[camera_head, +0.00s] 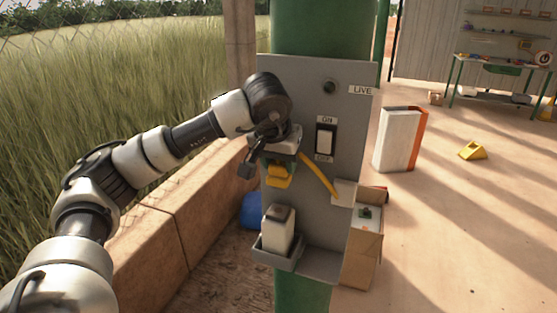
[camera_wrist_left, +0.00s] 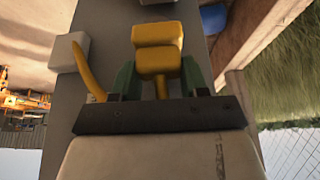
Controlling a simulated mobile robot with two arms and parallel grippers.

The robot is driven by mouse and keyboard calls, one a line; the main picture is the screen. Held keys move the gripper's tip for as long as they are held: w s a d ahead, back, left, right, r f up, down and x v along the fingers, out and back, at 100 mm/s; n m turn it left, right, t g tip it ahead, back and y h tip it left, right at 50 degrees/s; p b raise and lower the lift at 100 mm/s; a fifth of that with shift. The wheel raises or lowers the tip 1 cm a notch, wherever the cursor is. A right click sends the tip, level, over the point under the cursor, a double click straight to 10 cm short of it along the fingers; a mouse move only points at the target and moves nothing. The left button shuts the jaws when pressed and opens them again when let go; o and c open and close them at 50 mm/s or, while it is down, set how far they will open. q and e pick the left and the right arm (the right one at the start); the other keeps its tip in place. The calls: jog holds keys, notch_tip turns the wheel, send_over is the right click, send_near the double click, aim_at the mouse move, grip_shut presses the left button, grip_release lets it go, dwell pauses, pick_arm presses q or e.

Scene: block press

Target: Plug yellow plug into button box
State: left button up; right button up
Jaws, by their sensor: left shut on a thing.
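The yellow plug (camera_head: 279,175) is held by my left gripper (camera_head: 275,160) in front of the grey panel (camera_head: 309,99). In the left wrist view the plug (camera_wrist_left: 158,48) sits between two green fingers, and its tip is free in the air. A yellow cable (camera_head: 319,176) runs from the plug area to a small white box (camera_head: 343,192) on the panel. A white box with a dark grey top (camera_head: 277,231) stands in a grey tray (camera_head: 276,259) low on the panel, below the plug and apart from it. I cannot tell for sure whether this is the button box. My right gripper is not in view.
The panel carries an ON/OFF switch (camera_head: 325,140) and a dark round lamp (camera_head: 329,86) beside a LIVE label. A cardboard box (camera_head: 361,260) stands at the panel's lower right. A low wall (camera_head: 205,215) runs along the left.

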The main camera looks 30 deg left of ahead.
aim_at(279, 185)
pick_arm(q)
jog(key=shift+a+f+b, duration=0.15)
jog(key=shift+f+b, duration=0.25)
jog(key=shift+f, duration=0.2)
notch_tip(279, 185, down, 3)
jog(key=shift+b, duration=1.2)
jog(key=shift+f+b, duration=0.55)
jog(key=shift+f, duration=0.3)
jog(key=shift+f, duration=0.15)
jog(key=shift+f+b, duration=0.45)
jog(key=shift+b, duration=0.05)
jog(key=o, duration=1)
jog(key=shift+c, duration=0.2)
